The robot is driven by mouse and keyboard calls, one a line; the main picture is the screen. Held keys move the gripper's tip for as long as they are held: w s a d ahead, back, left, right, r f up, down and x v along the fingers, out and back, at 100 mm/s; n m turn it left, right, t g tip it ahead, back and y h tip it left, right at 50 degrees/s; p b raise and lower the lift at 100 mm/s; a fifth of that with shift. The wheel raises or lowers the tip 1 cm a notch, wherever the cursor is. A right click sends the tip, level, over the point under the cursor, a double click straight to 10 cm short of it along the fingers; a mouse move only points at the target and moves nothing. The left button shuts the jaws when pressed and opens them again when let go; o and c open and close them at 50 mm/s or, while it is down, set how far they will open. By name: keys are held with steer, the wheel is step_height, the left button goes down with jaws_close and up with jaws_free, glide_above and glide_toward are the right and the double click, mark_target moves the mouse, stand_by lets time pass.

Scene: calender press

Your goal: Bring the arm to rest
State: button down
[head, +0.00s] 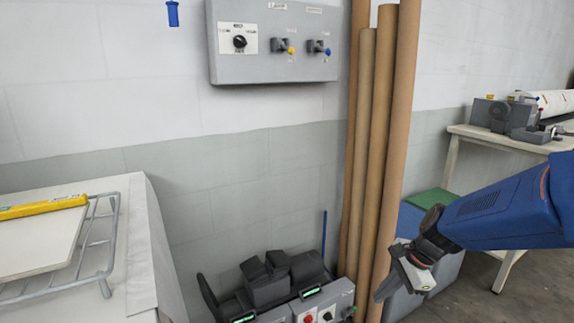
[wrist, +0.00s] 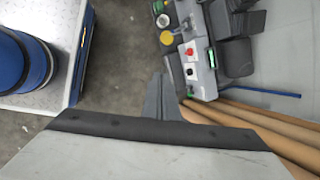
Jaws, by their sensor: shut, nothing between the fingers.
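My gripper (head: 388,287) is at the right of the head view, at the end of my blue arm (head: 500,212). It points down and to the left, in front of the foot of the brown tubes (head: 378,150). In the wrist view my gripper (wrist: 160,92) shows with its fingers together and nothing between them. It hangs in open space above the floor, apart from the control box (wrist: 192,65).
A grey panel (head: 270,68) with a dial and switches hangs on the wall. Black machinery with a control box (head: 310,310) stands below. A table (head: 140,230) with a wire rack (head: 108,250) is at left. A bench (head: 500,140) is at right.

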steer(key=s+d+r+n+t+h, duration=0.1)
steer(key=s+r+n, duration=0.3)
steer(key=s+n, duration=0.4)
steer(key=s+d+r+n+t+h, duration=0.1)
steer(key=s+d+r+n+h, duration=0.2)
steer(key=s+r+n, duration=0.2)
steer(key=s+n, duration=0.3)
steer(key=s, duration=0.2)
steer(key=shift+s+n+t, duration=0.3)
steer(key=shift+s+t, duration=0.05)
steer(key=shift+t, duration=0.05)
